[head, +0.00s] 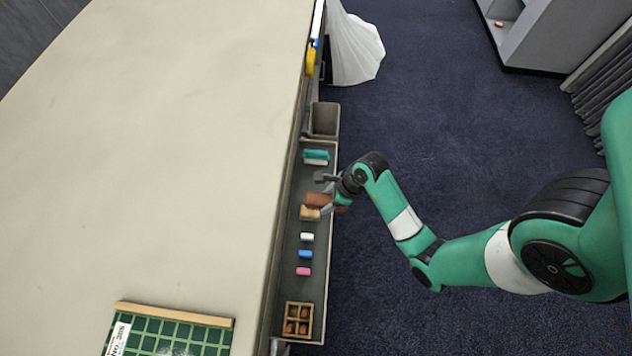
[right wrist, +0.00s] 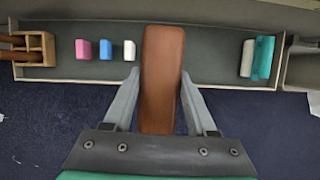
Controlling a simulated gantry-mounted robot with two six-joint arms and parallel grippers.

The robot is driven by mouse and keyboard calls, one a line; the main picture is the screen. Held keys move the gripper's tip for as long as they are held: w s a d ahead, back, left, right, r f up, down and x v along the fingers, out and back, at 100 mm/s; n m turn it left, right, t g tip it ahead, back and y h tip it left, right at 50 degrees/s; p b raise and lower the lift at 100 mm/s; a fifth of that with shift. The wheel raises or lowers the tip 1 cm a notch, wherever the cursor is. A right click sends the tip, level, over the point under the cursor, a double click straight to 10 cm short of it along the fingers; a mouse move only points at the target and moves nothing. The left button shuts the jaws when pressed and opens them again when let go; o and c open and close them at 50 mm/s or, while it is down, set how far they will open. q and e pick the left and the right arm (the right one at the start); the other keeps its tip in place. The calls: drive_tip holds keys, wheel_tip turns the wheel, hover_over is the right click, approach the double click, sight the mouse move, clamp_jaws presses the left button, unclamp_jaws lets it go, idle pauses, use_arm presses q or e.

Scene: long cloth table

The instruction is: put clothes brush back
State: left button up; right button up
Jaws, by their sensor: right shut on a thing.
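The clothes brush is a long brown block (right wrist: 161,70) with rounded edges, seen in the right wrist view between the two grey fingers. My right gripper (right wrist: 160,78) is shut on it. In the head view the brush (head: 318,200) shows at the grey tray (head: 320,288) along the table's right edge, with a tan part beside the brown. My right gripper (head: 323,194) reaches it from the right. The brush lies across the tray's width, over its middle gap. I cannot tell whether it touches the tray floor. My left gripper is not in view.
White (head: 306,237), blue (head: 305,254) and pink (head: 303,271) pieces lie in the tray on one side. A wooden divided box (head: 298,320) stands at its near end. Teal (head: 316,154) and white blocks and a grey bin (head: 325,119) lie beyond.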

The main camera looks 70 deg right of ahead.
drive_tip(key=f, duration=0.1)
drive_tip(key=a+f+b, duration=0.1)
drive_tip(key=shift+w+a+f, duration=0.1)
drive_tip(key=shift+w+f, duration=0.05)
drive_tip(key=shift+f, duration=0.2)
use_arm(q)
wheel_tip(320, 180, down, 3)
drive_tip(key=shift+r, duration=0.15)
use_arm(e)
drive_tip(key=shift+r+n, duration=0.1)
drive_tip(key=shift+n, duration=0.2)
